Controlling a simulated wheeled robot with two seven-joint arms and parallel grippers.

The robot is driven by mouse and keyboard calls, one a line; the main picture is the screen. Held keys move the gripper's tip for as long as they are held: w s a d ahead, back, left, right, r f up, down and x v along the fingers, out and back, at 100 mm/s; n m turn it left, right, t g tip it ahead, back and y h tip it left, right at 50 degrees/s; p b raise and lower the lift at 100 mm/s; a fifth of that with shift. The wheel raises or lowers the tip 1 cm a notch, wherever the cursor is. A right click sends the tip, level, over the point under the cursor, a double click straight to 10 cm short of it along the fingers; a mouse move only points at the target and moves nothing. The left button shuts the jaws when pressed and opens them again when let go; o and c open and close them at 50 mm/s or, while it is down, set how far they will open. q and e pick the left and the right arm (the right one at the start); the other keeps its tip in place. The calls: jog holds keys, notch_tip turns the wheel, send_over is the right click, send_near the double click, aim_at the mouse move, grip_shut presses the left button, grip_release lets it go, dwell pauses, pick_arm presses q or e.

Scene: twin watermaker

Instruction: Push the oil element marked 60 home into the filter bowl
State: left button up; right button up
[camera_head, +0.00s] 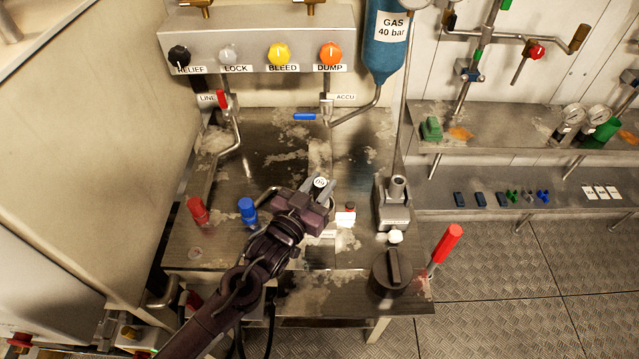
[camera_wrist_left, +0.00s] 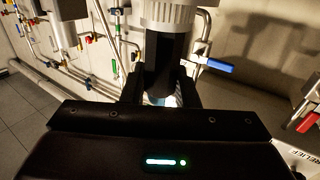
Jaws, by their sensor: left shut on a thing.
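My left gripper (camera_head: 319,187) reaches in from the lower left over the middle of the metal bench. It is shut on the oil element (camera_head: 320,182), whose pale round end with a dark mark shows between the fingertips; the mark is too small to read surely. In the left wrist view, a dark cylinder (camera_wrist_left: 164,62) with a pale ribbed band stands between the fingers (camera_wrist_left: 160,88). The filter bowl is mostly hidden by the gripper, so I cannot tell how deep the element sits. My right gripper is not in view.
On the bench (camera_head: 262,160) stand a red-capped fitting (camera_head: 198,210) and a blue one (camera_head: 247,211) left of my arm. A grey pump block (camera_head: 393,207), a black knob (camera_head: 391,272) and a red-handled lever (camera_head: 446,245) are to the right. A blue-handled valve (camera_head: 306,117) is behind.

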pick_arm(q)
jog(key=shift+f+b, duration=0.6)
jog(key=shift+f, duration=0.3)
jog(key=o, duration=0.9)
jog(key=b+v, duration=0.1)
jog(key=v, duration=0.5)
jog(key=shift+s+a+f, duration=0.15)
jog(key=shift+s+a, duration=0.05)
jog(key=shift+s, duration=0.15)
jog(key=shift+s+a, duration=0.2)
jog(key=shift+s, duration=0.25)
